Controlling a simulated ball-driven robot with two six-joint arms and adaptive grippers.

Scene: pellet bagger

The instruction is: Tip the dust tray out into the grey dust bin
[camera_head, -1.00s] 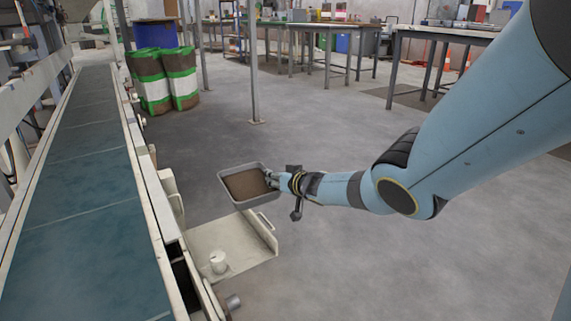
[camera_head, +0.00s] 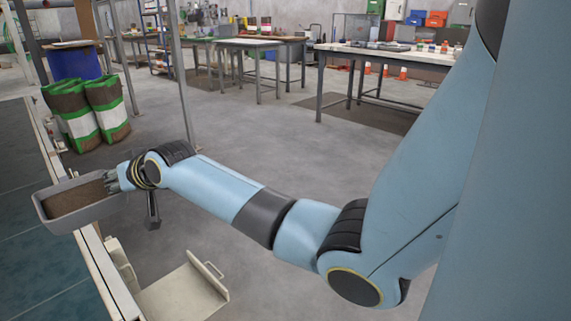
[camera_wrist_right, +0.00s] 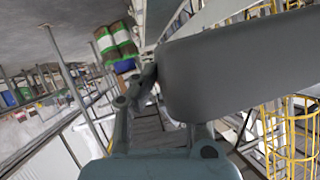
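The dust tray (camera_head: 46,217) is a grey, shallow, open tray with brown dust in it, at the left of the head view. It looks roughly level and overlaps the conveyor's edge in the picture. My right gripper (camera_head: 112,181) is shut on the tray's right-hand end and holds it up in the air. In the right wrist view the tray's grey side (camera_wrist_right: 240,75) fills the upper right, against the fingers of the gripper (camera_wrist_right: 178,108). I cannot make out a grey dust bin in either view. My left gripper is not in view.
A conveyor (camera_head: 25,180) with a dark teal belt runs along the left. A cream bracket-like plate (camera_head: 185,292) sits below the tray. Green, white and brown bags (camera_head: 85,115) stand by a blue drum (camera_head: 75,63) at the back left. Open floor lies ahead, with benches (camera_head: 385,58) behind.

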